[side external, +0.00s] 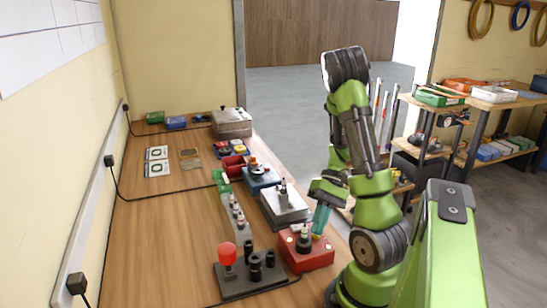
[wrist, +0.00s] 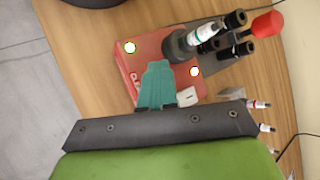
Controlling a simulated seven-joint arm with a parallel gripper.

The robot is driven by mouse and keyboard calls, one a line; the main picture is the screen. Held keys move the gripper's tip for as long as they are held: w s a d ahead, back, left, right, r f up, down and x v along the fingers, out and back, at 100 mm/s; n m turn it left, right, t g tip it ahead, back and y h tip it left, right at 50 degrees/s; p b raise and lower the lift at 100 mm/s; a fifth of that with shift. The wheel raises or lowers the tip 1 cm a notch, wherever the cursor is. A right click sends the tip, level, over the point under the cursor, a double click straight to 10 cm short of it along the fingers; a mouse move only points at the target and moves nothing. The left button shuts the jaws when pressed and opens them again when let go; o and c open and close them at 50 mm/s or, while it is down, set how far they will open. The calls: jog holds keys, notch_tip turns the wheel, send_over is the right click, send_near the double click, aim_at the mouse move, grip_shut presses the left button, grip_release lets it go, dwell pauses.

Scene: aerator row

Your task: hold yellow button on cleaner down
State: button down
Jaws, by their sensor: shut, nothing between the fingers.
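The cleaner appears to be the red box (side external: 312,261) near the front edge of the bench, with a dark holder and a vial on top. In the wrist view the red box (wrist: 126,66) has a pale round button with a yellow-green rim (wrist: 130,47) at its upper left. A second pale button with an orange rim (wrist: 194,71) sits beside the dark holder (wrist: 180,47). My gripper (side external: 321,220) is shut and empty, its teal fingers pointing down over the box. In the wrist view my fingers (wrist: 157,84) cover the box's middle, between both buttons. I cannot tell whether they touch it.
A strip with several vials (side external: 238,222) runs alongside. The bench's left part (side external: 160,240) is clear.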

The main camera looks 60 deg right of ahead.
jog(key=shift+r, duration=0.9)
jog(key=shift+r, duration=0.1)
jog(key=shift+r, duration=2.4)
notch_tip(320, 180, up, 7)
